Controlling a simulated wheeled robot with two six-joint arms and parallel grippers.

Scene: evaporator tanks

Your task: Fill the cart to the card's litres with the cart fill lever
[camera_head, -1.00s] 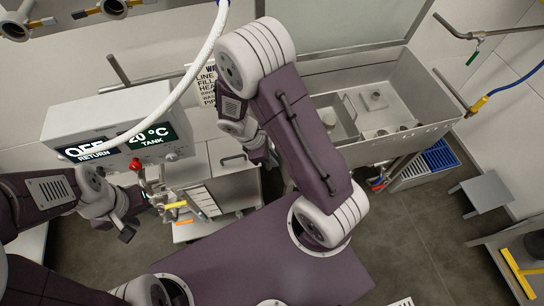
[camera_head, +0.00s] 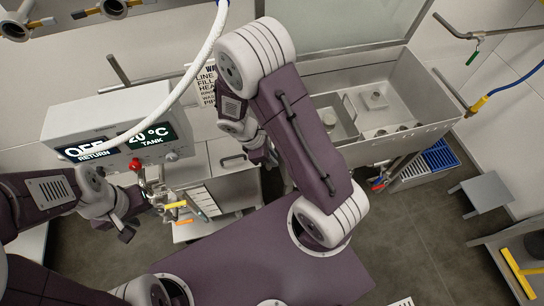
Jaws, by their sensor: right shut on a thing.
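My right arm reaches up and folds back down in the middle of the head view. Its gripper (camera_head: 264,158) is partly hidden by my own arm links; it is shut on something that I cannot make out. My left gripper (camera_head: 126,228) hangs at the left, below the display box, with its fingertips too small to judge. A steel cabinet or cart (camera_head: 232,181) stands behind the grippers, with a white printed sheet (camera_head: 201,201) in front. A yellow handle (camera_head: 175,205) and an orange one lie right of my left gripper. I cannot tell which part is the cart fill lever.
A display box (camera_head: 105,117) reads OFF RETURN and 20 °C TANK; a red knob (camera_head: 136,164) is below it. An open steel tank (camera_head: 400,90) stands at the back right.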

